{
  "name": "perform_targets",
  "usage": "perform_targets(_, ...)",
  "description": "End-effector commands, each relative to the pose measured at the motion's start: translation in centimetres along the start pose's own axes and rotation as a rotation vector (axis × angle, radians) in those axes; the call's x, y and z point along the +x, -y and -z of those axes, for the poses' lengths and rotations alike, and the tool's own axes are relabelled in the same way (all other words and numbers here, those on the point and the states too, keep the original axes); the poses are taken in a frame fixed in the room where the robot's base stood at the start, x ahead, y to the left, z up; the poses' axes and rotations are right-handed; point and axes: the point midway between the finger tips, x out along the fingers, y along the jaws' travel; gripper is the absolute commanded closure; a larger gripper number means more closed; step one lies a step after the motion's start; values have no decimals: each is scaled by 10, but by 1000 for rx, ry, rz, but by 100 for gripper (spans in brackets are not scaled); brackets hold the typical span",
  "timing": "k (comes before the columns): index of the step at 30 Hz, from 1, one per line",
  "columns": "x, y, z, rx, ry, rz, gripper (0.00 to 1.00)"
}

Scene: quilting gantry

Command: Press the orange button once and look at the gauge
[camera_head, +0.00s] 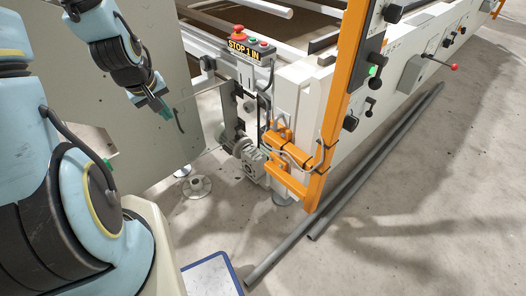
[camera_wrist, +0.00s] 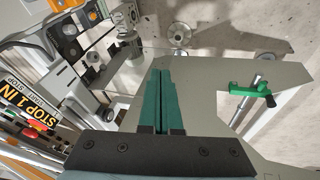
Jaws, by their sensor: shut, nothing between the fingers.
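A control box (camera_head: 250,62) with a black "STOP 1 IN" sign stands at the machine's corner, with a red mushroom button (camera_head: 238,30) and smaller buttons on top. The red button also shows in the wrist view (camera_wrist: 38,127), at the lower left beside the sign. My gripper (camera_head: 164,111) is shut and empty, in the air left of and apart from the control box. Its dark green fingers (camera_wrist: 160,82) lie together in the wrist view.
A large grey panel (camera_head: 150,150) stands behind my arm. Long grey pipes (camera_head: 350,190) lie on the floor. A green handle (camera_wrist: 250,92) shows in the wrist view.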

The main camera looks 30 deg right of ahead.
Motion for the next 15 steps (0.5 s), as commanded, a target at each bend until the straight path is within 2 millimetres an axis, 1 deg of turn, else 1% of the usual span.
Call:
perform_targets(1,51,-6,-13,-41,-6,-46,100)
perform_targets(2,69,-14,-16,-70,-15,-78,100)
perform_targets(3,94,-24,-20,-112,-27,-124,100)
perform_targets(5,130,-41,-28,-183,-41,-197,100)
perform_targets(6,152,-52,-33,-235,-49,-248,100)
perform_targets(8,184,-69,-42,-322,-57,-327,100)
perform_targets(9,203,-80,-47,-384,-59,-382,100)
perform_targets(11,230,-96,-55,-484,-61,-464,100)
perform_targets(12,247,-106,-60,-556,-61,-519,100)
perform_targets(14,270,-120,-66,-670,-59,-602,100)
perform_targets(15,284,-129,-70,-751,-56,-657,100)
